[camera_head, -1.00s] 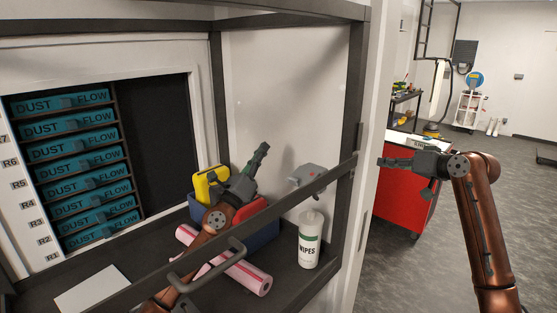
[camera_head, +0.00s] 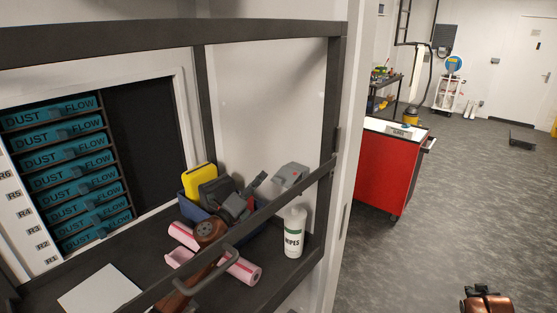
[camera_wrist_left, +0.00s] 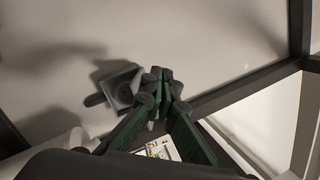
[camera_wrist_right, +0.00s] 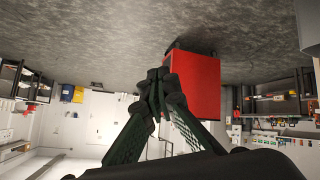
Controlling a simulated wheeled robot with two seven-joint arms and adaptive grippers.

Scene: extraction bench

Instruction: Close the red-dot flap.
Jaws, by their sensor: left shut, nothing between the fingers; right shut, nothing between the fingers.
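A small grey box (camera_head: 290,178) with a reddish mark on it is fixed to the side wall inside the bench. I take it for the flap's housing; whether its flap is open is too small to tell. It also shows in the left wrist view (camera_wrist_left: 120,90), left of the fingers, with a dark part sticking out to its left. My left gripper (camera_head: 257,181) is shut and empty, just left of the box; contact cannot be told. It shows in its wrist view (camera_wrist_left: 160,78). My right gripper (camera_wrist_right: 158,82) is shut and empty, seen only in its own wrist view.
A dark front rail (camera_head: 280,200) with a handle crosses before the left arm. A wipes bottle (camera_head: 293,232), a pink roll (camera_head: 243,270) and a blue bin (camera_head: 190,208) with a yellow item (camera_head: 199,179) crowd the shelf. A red cabinet (camera_head: 385,172) stands on open floor.

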